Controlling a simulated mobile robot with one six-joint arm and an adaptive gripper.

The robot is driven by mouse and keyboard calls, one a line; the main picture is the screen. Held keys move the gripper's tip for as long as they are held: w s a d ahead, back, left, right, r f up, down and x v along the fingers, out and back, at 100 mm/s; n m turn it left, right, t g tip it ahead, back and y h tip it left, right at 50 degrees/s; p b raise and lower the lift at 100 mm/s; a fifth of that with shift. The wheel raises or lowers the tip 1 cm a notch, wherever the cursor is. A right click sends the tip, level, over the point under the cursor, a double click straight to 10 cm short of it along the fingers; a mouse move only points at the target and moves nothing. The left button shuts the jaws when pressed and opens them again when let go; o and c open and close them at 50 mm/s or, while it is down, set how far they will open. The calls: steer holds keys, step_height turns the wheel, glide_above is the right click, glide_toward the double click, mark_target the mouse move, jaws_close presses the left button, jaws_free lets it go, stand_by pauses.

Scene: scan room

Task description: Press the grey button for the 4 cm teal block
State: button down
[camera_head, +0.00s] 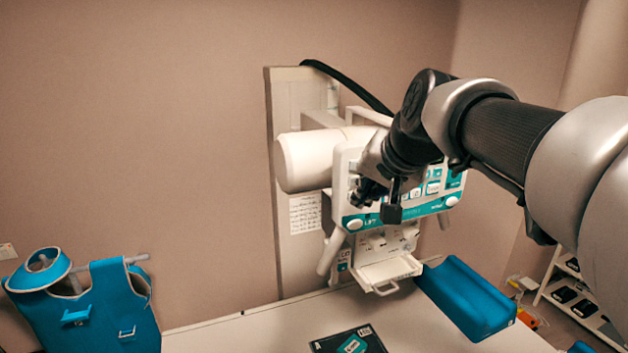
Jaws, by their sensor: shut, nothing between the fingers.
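A white control panel (349,164) with teal trim and several buttons is on the white machine at the wall. My gripper (391,214) is shut and empty, in front of the panel's lower left part. My gripper and wrist hide part of the panel. Whether the fingertips touch the panel cannot be told. The button labels are too small to read, and I cannot pick out which button is for the 4 cm block. A teal block (464,297) lies on the table right of the machine; its size cannot be read.
A white drawer-like tray (388,273) with a handle sticks out below the panel. A black plate (329,347) with a teal label lies on the table (240,335). A teal apron and collar (110,305) hang at the left. A shelf (548,285) stands at the right.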

steer(key=shift+w, duration=0.15)
stand_by(0.3)
steer(key=shift+w+a, duration=0.1)
steer(key=shift+w, duration=0.2)
steer(key=shift+w+a+p, duration=0.15)
steer(key=shift+w+p, duration=0.2)
stand_by(0.6)
steer(key=shift+s, duration=0.15)
steer(key=shift+s+d+b, duration=0.25)
steer(key=shift+s+b, duration=0.2)
steer(key=shift+s, duration=0.2)
steer(key=shift+s+d+b, duration=0.25)
steer(key=shift+s+b, duration=0.1)
steer(key=shift+s, duration=0.45)
steer(key=shift+s+d+b, duration=0.3)
steer(key=shift+s+b, duration=0.1)
steer(key=shift+s, duration=0.4)
steer(key=shift+s+d+b, duration=0.25)
steer(key=shift+s+b, duration=0.1)
steer(key=shift+s, duration=0.45)
